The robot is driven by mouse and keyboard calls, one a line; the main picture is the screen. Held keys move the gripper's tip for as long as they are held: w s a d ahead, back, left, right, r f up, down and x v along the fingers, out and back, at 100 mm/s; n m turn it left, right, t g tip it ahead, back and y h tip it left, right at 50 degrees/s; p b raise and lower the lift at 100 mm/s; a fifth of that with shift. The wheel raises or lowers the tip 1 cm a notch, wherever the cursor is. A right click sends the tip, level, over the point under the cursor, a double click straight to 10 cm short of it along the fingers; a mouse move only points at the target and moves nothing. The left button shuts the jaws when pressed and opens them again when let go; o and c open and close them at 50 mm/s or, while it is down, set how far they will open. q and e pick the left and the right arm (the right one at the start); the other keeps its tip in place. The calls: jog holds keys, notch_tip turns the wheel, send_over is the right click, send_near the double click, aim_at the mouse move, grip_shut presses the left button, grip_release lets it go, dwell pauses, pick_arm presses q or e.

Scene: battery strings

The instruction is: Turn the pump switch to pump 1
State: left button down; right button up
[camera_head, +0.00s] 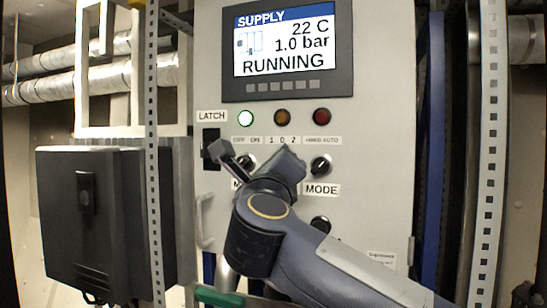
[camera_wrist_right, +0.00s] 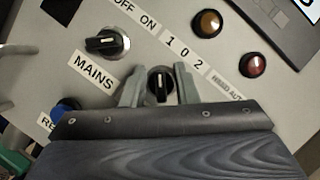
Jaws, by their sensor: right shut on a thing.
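The pump switch is a black knob with a white mark (camera_wrist_right: 161,90), below the "1 0 2" label (camera_wrist_right: 185,52) on the grey panel (camera_head: 375,130). My right gripper (camera_wrist_right: 160,86) has its two grey fingers on either side of the knob and is shut on it. The white mark runs up and down in the right wrist view, where the panel appears tilted; I cannot tell for sure which number it points at. In the head view my right wrist (camera_head: 270,205) hides the knob. My left gripper is not in view.
The MAINS knob (camera_wrist_right: 105,43) is left of the pump switch; the MODE knob (camera_head: 321,166) is right of it. Lamps sit above: white lit (camera_head: 246,118), amber (camera_head: 283,117), red (camera_head: 321,116). The display (camera_head: 287,45) reads RUNNING, 1.0 bar. A perforated post (camera_head: 152,150) stands left.

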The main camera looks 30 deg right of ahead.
jog(key=shift+n, duration=0.3)
jog(key=o, duration=0.6)
jog(key=b+v, duration=0.2)
jog(key=v, duration=0.6)
jog(key=shift+d+b, duration=0.1)
jog(key=shift+b, duration=0.3)
